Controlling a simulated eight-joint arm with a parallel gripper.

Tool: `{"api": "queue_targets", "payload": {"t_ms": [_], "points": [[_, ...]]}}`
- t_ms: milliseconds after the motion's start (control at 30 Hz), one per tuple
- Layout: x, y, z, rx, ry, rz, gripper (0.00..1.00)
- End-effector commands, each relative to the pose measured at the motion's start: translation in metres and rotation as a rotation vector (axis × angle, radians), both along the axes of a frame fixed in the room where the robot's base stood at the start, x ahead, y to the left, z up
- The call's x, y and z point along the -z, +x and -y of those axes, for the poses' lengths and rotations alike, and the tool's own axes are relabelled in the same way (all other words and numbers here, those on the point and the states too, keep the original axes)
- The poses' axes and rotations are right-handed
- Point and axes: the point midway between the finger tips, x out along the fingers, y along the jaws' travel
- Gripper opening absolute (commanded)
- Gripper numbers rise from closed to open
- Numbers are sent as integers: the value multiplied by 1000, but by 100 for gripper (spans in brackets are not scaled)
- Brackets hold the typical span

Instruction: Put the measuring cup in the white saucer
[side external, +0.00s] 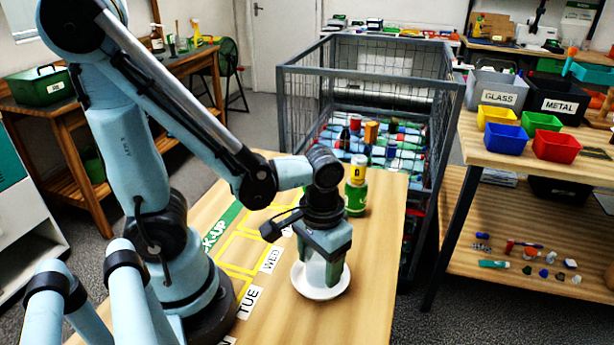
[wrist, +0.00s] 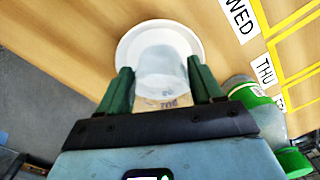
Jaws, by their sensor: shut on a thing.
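My gripper (side external: 327,268) points down, with its green fingers shut on a translucent, whitish measuring cup (side external: 313,270). In the wrist view the cup (wrist: 161,72) sits between the two fingertips. The white saucer (side external: 322,296) lies on the wooden table directly below the cup. In the wrist view the saucer's rim (wrist: 150,28) shows around the far side of the cup. The cup's lower end overlaps the saucer in both views. I cannot tell whether its base touches the saucer. The fingers hide part of the cup.
Yellow outlines with day labels (side external: 271,259) mark the table to the left. A wire cage (side external: 430,150) stands behind the table. The table's front right is clear.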

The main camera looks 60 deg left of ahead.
Motion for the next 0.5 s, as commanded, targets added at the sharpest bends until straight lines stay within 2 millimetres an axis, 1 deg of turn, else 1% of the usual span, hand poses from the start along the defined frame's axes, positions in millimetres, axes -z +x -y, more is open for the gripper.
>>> {"api": "queue_targets", "payload": {"t_ms": [267, 300, 433, 500], "points": [[3, 0, 0, 0, 0, 0, 36], [3, 0, 0, 0, 0, 0, 70], [3, 0, 0, 0, 0, 0, 90], [3, 0, 0, 0, 0, 0, 91]]}}
